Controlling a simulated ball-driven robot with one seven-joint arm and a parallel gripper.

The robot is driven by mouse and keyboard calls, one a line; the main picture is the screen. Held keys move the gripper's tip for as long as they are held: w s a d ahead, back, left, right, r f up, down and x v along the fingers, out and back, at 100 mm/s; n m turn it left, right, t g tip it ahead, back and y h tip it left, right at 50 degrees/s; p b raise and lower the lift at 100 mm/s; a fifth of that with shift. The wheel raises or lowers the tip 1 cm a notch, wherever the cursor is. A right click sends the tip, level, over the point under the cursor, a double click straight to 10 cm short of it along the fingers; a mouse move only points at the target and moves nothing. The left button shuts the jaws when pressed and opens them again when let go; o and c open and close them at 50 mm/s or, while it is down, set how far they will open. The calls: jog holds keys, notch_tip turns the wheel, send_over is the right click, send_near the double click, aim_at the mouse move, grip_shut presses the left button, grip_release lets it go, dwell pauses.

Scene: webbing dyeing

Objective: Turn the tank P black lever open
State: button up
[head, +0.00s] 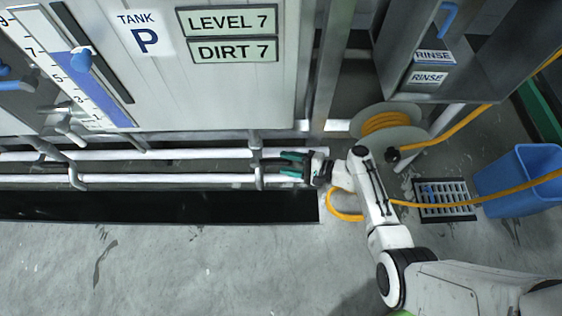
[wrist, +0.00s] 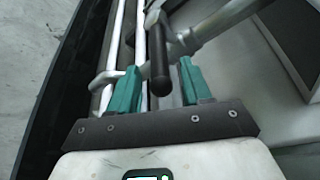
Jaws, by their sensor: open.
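Tank P (head: 220,100) is a pale metal tank with its letter sign at the upper left in the head view. My gripper (head: 284,164) is low beside the tank's right end, by the white pipes. Its teal fingers are apart and point left. In the wrist view, the black lever (wrist: 160,70) appears between the open fingers of my gripper (wrist: 160,82), with space on both sides. I cannot tell how deep it lies between them. The lever joins a grey pipe fitting (wrist: 178,42). In the head view the lever is hard to make out near the fingertips.
White pipes (head: 200,179) run along the tank's foot above a dark floor trench (head: 160,207). A yellow hose reel (head: 388,122), a rinse cabinet (head: 408,50), a floor grate (head: 446,199) and a blue bin (head: 520,182) are at the right. The front floor is clear.

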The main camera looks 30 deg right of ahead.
aim_at(274, 162)
jog(key=shift+x, duration=1.45)
grip_shut()
